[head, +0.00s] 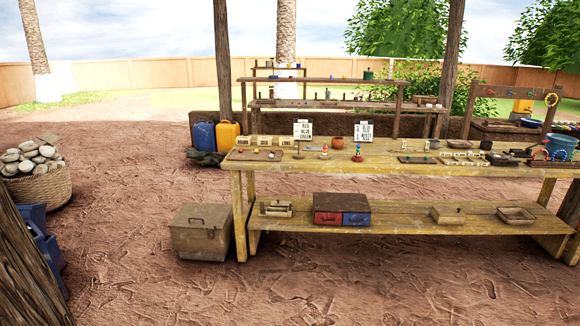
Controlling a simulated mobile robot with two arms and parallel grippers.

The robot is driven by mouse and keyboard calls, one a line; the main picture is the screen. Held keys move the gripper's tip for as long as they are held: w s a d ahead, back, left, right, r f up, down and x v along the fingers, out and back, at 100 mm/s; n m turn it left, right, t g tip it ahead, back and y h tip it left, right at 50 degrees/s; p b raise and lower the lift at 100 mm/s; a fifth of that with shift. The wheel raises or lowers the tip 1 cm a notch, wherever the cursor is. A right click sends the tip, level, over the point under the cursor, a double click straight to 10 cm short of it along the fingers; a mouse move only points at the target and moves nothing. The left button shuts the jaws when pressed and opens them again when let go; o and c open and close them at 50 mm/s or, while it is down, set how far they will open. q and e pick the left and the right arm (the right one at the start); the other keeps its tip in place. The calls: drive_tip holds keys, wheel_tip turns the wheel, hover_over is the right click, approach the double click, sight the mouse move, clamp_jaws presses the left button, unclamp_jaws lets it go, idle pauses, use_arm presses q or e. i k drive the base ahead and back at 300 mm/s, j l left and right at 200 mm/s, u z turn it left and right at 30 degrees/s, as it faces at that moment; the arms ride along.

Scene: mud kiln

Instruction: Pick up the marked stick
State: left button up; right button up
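No marked stick can be made out for certain at this distance. The yellow wooden table (400,168) stands ahead to the right, with many small items on its top. Two small signs with writing, the left sign (303,130) and the right sign (364,131), stand on it. Small coloured items (357,152) stand near the right sign, and several pale blocks (272,141) sit at the left end. Neither of my grippers is in view.
A red and blue drawer box (341,209) sits on the lower shelf (390,222). A lidded chest (201,231) stands left of the table. A basket of stones (40,186) and blue crates (46,250) are at far left. Open dirt ground (130,220) lies between.

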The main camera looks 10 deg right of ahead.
sight(391, 70)
drive_tip(key=i+l+z, duration=0.1)
drive_tip(key=i+z, duration=0.15)
drive_tip(key=i, duration=0.5)
drive_tip(key=i+z, duration=0.25)
drive_tip(key=i, duration=0.45)
drive_tip(key=i+j+z, duration=0.3)
drive_tip(key=i, duration=0.45)
drive_tip(key=l, duration=0.1)
